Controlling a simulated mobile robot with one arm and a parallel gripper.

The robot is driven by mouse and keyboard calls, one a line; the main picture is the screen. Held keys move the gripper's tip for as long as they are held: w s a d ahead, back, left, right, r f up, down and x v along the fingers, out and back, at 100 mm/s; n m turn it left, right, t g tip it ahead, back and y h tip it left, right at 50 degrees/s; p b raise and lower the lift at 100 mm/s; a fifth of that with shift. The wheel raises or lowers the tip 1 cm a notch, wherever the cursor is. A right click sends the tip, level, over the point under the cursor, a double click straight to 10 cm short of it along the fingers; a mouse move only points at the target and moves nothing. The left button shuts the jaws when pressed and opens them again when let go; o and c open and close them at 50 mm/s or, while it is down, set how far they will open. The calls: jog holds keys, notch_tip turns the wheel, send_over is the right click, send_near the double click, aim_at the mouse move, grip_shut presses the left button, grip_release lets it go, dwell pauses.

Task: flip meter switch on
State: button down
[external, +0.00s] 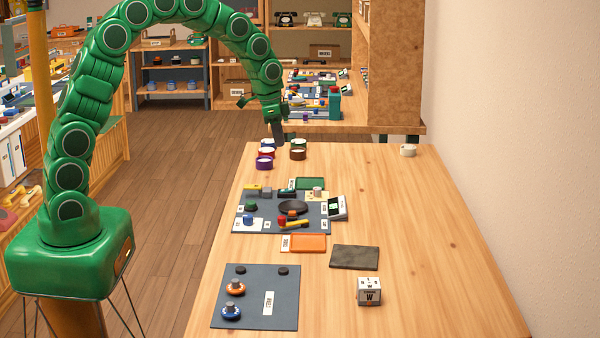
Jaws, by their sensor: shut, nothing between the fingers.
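A small tilted dark device with a pale face (337,207), possibly the meter, stands at the right edge of the grey-blue board (256,222). Its switch is too small to make out. The board also carries a dark round disc (293,207) and several small coloured parts. My green arm arches over from the left. My gripper (279,138) points down at the table's far end, beside the round pots and well beyond the board. It is shut and holds nothing. It is apart from the device.
Several coloured round pots (265,162) cluster under my gripper. The table's right side is mostly clear, with a wall beyond.

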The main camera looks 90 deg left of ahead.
aim_at(290, 189)
jog(key=w+f, duration=0.1)
jog(key=f, duration=0.8)
jog(key=w+f, duration=0.1)
jog(key=f, duration=0.3)
jog(key=shift+w+f, duration=0.25)
jog(key=shift+w, duration=0.05)
